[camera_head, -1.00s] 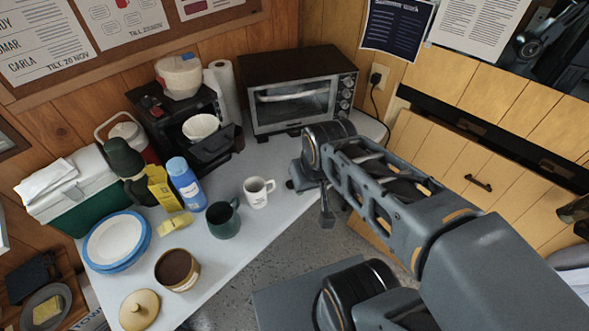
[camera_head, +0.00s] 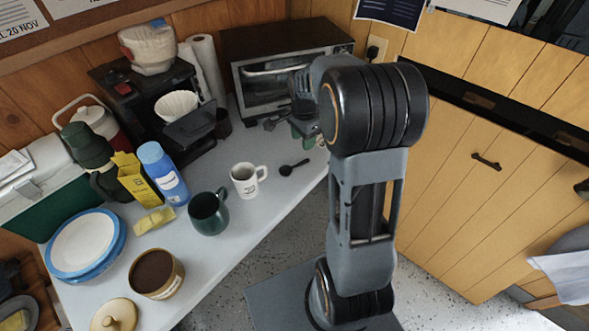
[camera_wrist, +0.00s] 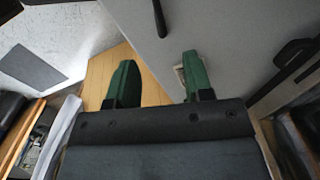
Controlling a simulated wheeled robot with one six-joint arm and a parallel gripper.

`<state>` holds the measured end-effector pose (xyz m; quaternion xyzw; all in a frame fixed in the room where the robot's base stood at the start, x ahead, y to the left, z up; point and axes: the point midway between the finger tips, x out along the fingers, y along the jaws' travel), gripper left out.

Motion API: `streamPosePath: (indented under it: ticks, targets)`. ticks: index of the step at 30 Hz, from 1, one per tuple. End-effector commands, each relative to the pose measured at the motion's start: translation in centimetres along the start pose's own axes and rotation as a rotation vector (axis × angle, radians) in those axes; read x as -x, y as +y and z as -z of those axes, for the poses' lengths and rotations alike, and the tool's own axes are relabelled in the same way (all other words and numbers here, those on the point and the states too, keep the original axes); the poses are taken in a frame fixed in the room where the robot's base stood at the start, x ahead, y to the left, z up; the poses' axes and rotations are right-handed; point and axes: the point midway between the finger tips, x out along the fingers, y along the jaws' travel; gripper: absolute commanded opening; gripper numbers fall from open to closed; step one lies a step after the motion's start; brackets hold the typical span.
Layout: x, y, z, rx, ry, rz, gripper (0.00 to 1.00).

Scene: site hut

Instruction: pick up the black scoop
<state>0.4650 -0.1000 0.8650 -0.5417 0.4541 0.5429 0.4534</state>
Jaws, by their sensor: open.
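The black scoop (camera_head: 293,167) lies flat on the pale table near its right edge, just right of the white mug. In the wrist view a dark rod, apparently the scoop's handle (camera_wrist: 160,18), shows at the top edge; the rest is out of frame. My gripper (camera_head: 305,132) hangs above the table in front of the toaster oven, beyond the scoop and apart from it. Its two green fingers (camera_wrist: 160,70) are spread in the wrist view with nothing between them.
The white mug (camera_head: 246,179) and a dark green mug (camera_head: 207,214) stand left of the scoop. The toaster oven (camera_head: 262,85) is close behind my gripper. A coffee maker (camera_head: 180,125) stands at the back left. The table right of the mugs is mostly clear.

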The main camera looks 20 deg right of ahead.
Motion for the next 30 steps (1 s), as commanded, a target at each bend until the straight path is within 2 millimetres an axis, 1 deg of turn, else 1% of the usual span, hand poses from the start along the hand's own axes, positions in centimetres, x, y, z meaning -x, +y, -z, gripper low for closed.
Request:
streamPosePath:
  ticks: [1,3,6,9,14,24,27,30]
  targets:
    - [-1.1,0.1,0.0,0.001,-0.001,-0.003,0.47]
    - [-2.2,0.1,0.0,0.001,-0.001,-0.003,0.47]
    - [-3.5,0.0,0.0,0.002,-0.001,-0.001,0.47]
    - [-4.3,0.0,0.0,0.003,0.000,0.000,0.47]
    - [-4.9,0.0,0.0,0.003,0.000,0.001,0.47]
    - [-9.1,0.0,0.2,0.003,0.000,0.000,0.47]
    - [-9.7,0.1,0.2,0.003,0.000,0.000,0.47]
    - [-9.9,0.0,0.2,0.003,0.000,0.001,0.47]
